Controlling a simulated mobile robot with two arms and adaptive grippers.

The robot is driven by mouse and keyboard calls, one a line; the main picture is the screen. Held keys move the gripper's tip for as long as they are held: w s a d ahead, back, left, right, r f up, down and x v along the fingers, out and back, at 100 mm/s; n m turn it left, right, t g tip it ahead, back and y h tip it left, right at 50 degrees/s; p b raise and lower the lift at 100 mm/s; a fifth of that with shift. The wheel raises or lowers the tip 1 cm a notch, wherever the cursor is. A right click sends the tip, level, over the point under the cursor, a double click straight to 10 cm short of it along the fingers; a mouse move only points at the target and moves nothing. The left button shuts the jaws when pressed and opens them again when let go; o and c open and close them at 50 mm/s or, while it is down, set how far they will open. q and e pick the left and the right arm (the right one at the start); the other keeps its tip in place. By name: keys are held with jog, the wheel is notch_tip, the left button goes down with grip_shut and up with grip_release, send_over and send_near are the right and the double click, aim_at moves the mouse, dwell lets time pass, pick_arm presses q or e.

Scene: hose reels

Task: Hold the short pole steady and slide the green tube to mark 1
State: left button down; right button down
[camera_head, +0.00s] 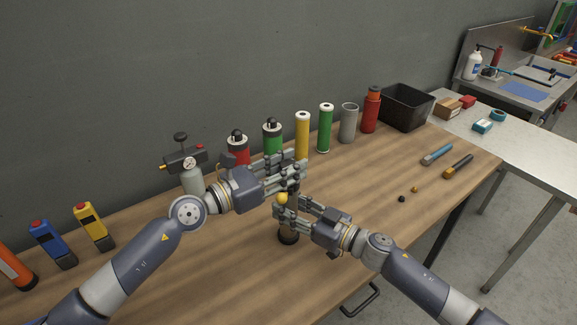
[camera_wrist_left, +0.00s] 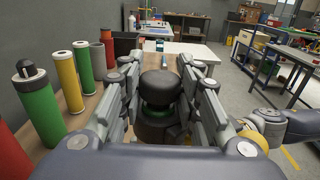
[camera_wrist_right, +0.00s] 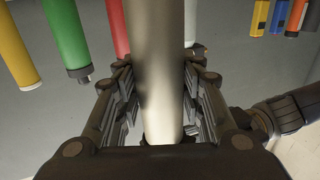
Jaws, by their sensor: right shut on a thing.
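The short pole stands on a round dark base (camera_head: 288,238) on the bench. My right gripper (camera_head: 298,208) is shut on the pole, whose pale metal shaft (camera_wrist_right: 160,65) runs between the fingers in the right wrist view. My left gripper (camera_head: 297,170) is higher and just behind. In the left wrist view its spread fingers (camera_wrist_left: 160,100) flank a black domed piece with a dull green band (camera_wrist_left: 160,108), which I take for the green tube; whether they touch it is unclear. The fingers hide most of it in the head view. Mark 1 cannot be made out.
Behind my left gripper stand a red bottle (camera_head: 237,150), a green one with a black cap (camera_head: 272,137), and yellow (camera_head: 302,135), green (camera_head: 325,128) and grey (camera_head: 349,123) cylinders. A black bin (camera_head: 407,106) is at the back right. The bench's front right is mostly clear.

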pick_arm(q)
jog(key=shift+r, duration=2)
jog(key=c, duration=1.4)
grip_release()
jog(key=v, duration=1.2)
pick_arm(e)
jog(key=c, duration=1)
grip_release()
